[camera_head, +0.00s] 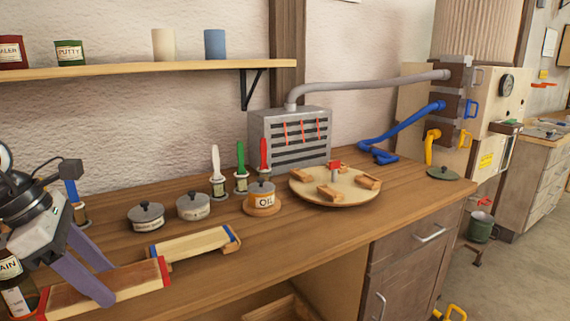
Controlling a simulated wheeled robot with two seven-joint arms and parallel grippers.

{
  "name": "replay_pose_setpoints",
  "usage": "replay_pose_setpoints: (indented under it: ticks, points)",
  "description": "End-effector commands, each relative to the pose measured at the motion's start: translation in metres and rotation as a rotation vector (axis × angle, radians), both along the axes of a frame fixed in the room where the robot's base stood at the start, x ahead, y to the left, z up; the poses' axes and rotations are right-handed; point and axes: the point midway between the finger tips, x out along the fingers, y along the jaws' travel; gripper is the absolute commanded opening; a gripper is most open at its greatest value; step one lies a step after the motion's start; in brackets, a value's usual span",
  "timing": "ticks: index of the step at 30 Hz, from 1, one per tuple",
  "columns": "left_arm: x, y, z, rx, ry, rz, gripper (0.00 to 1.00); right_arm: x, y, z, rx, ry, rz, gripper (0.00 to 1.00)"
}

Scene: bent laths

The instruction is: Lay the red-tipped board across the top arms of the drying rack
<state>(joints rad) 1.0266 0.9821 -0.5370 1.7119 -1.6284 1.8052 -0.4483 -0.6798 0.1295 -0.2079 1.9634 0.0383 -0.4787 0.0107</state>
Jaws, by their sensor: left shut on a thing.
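The red-tipped board (135,282) is a pale wooden lath with red ends, low at the left near the bench's front edge. My left gripper (108,284) is shut on it, with one finger on the near side and the other behind. I cannot tell whether the board touches the bench or hangs just above it. A blue-tipped board (190,244) lies on the bench just to its right and farther back. I cannot make out a drying rack with arms in this view. My right gripper is not in view.
A round turntable (335,200) with wooden blocks and a grey vented box (292,140) are farther right. The bench front (330,236) is clear.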

Motion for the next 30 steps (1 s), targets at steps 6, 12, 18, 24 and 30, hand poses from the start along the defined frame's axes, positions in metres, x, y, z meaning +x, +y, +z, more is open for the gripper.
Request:
replay_pose_setpoints:
  ticks: [6,12,18,24,30]
  points:
    - [-0.008,-0.021,-0.014,-0.001,0.001,-0.232,0.25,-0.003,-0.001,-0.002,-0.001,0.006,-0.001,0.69]
    - [-0.021,-0.043,-0.03,-0.002,0.002,-0.516,0.25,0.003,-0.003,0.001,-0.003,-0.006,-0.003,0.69]
    - [-0.043,-0.072,-0.053,-0.001,0.003,-0.957,0.25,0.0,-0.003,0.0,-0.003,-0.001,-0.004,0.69]
    - [-0.076,-0.097,-0.078,0.001,0.005,-1.525,0.25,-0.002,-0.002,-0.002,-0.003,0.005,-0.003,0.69]
    - [-0.102,-0.106,-0.095,0.002,0.005,-1.942,0.25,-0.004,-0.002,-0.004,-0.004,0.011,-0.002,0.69]
